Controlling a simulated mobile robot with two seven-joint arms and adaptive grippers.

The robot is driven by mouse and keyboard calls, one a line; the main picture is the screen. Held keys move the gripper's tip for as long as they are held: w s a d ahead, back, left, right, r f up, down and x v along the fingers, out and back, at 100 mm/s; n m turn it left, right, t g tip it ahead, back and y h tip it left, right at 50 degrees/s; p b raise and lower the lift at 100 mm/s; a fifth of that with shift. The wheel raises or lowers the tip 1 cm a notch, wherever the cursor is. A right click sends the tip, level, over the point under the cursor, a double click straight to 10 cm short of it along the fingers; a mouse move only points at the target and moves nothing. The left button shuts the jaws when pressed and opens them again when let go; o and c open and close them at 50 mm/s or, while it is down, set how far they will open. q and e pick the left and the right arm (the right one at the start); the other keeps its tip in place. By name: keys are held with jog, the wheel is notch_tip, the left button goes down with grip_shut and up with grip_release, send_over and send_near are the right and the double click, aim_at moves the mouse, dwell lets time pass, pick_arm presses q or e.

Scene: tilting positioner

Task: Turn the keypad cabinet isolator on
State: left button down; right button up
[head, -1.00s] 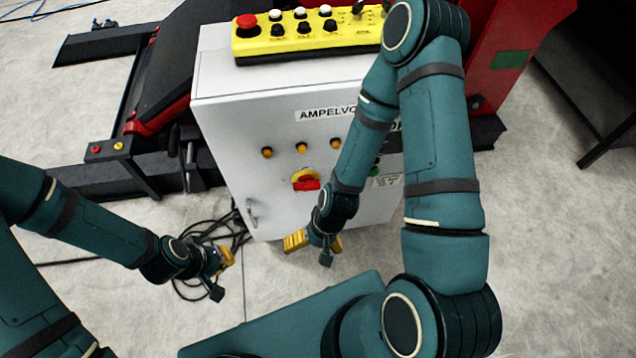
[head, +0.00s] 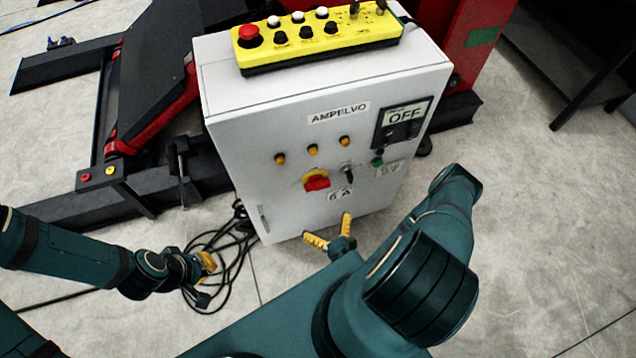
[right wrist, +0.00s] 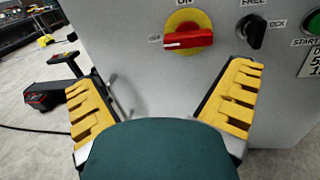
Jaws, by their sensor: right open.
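The white cabinet (head: 240,130) stands in the middle of the head view. Its isolator (head: 316,180) is a red handle on a yellow disc on the front panel. In the right wrist view the isolator (right wrist: 188,38) has its handle lying roughly horizontal, towards a small label at its left, with "ON" above the disc. The cabinet's display (head: 404,117) reads OFF. My right gripper (head: 330,231) is open and empty, below and in front of the isolator; its spread yellow fingers (right wrist: 165,85) touch nothing visible. My left gripper (head: 206,277) hangs at lower left, its jaw opening unclear.
A black selector (right wrist: 254,30) and a green start button (right wrist: 313,22) sit right of the isolator. A yellow button box (head: 318,38) lies on top of the cabinet. Black cables (head: 222,245) lie on the floor beside it. A red and black machine (head: 150,80) stands behind.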

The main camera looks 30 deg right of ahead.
aim_at(319, 188)
jog(key=w+d, duration=0.1)
jog(key=w, duration=0.3)
jog(key=w+d+h+b, duration=0.1)
jog(key=w+d, duration=0.1)
jog(key=w, duration=0.2)
jog(key=w+d+f+m+h+b, duration=0.1)
jog(key=w+d, duration=0.1)
jog(key=w, duration=0.2)
jog(key=shift+w+d+g, duration=0.1)
jog(key=shift+d+g, duration=0.05)
jog(key=shift+g, duration=0.25)
jog(key=shift+c, duration=0.3)
jog(key=shift+f, duration=0.1)
jog(key=c, duration=0.8)
